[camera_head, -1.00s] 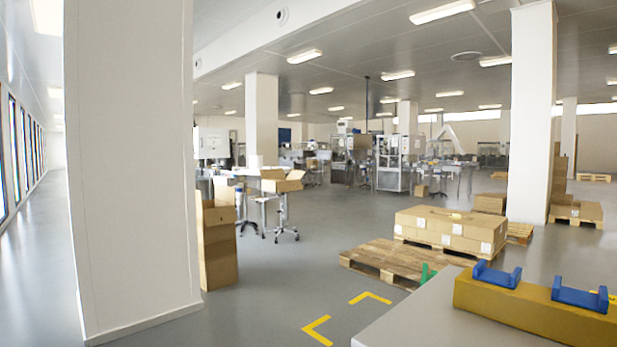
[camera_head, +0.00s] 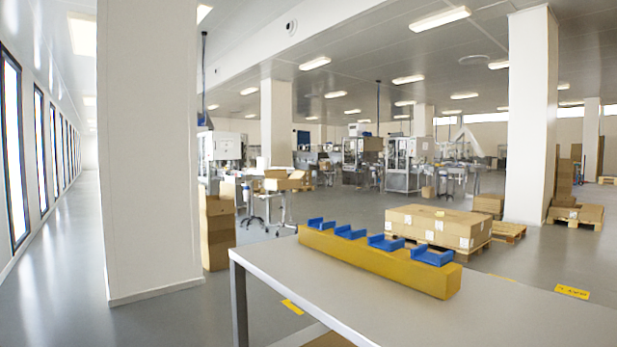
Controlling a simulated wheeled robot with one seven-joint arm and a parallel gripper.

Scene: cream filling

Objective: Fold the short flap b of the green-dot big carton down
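No green dot shows on any carton in view, so I cannot tell which one is the green-dot big carton or see its short flap b. A tall brown carton stack (camera_head: 216,240) stands on the floor beside the near white column. An open carton (camera_head: 284,181) with raised flaps sits on a bench behind it. Part of a brown cardboard-coloured surface (camera_head: 330,341) shows low at the bottom edge, below the table top. My gripper is not in view.
A grey table (camera_head: 400,308) fills the lower right. A yellow block (camera_head: 375,260) with several blue cradles (camera_head: 386,243) lies along its far edge. A white column (camera_head: 155,160) stands at the left. Boxes on a pallet (camera_head: 430,224) are behind the table. An aisle runs along the windows.

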